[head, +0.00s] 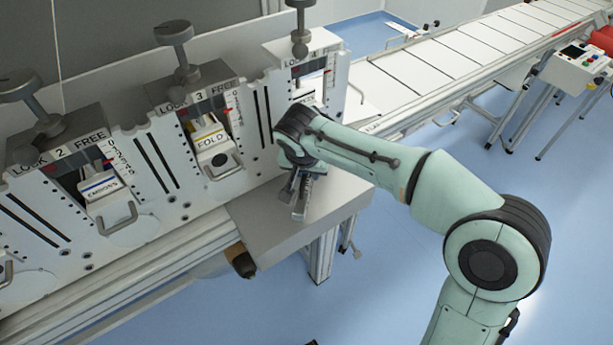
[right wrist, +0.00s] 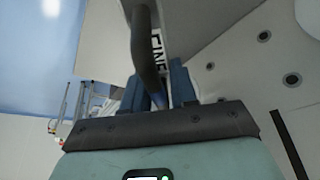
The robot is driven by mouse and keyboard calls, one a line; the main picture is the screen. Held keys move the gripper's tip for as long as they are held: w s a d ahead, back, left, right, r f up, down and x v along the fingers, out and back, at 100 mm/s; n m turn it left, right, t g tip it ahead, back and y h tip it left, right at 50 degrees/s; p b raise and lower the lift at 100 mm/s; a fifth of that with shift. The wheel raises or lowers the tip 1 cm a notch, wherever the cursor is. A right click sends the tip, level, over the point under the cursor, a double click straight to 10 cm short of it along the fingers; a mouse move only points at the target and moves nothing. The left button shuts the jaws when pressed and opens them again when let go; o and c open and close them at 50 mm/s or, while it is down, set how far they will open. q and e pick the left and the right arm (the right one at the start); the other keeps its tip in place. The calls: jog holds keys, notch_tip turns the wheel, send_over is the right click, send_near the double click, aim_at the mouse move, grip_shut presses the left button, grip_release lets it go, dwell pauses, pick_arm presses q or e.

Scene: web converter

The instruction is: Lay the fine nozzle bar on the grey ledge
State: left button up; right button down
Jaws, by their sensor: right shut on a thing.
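My right gripper (head: 299,197) is above the grey ledge (head: 262,224), close to the front of the white machine. In the right wrist view its blue fingers (right wrist: 155,92) are shut on the dark curved handle of the fine nozzle bar. The bar's white label (right wrist: 157,48) reads FINE; most of the bar is hidden behind the handle and fingers. In the head view I cannot make out the bar clearly, and I cannot tell whether it touches the ledge. The left half of the ledge is bare. My left gripper is not in view.
The white machine front has stations with clamp knobs, including an EMBOSS block (head: 101,189) and a FOLD block (head: 211,144). A slatted conveyor (head: 455,58) runs to the back right. A control box (head: 577,65) stands at the right edge. Blue floor is open in front.

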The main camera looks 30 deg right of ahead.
notch_tip(320, 180, down, 3)
jog(key=shift+r, duration=0.2)
jog(key=shift+w+f, duration=0.15)
jog(key=shift+w, duration=0.05)
jog(key=shift+f+b, duration=0.2)
jog(key=shift+b, duration=0.15)
jog(key=c, duration=0.9)
grip_release()
jog(key=shift+r, duration=0.1)
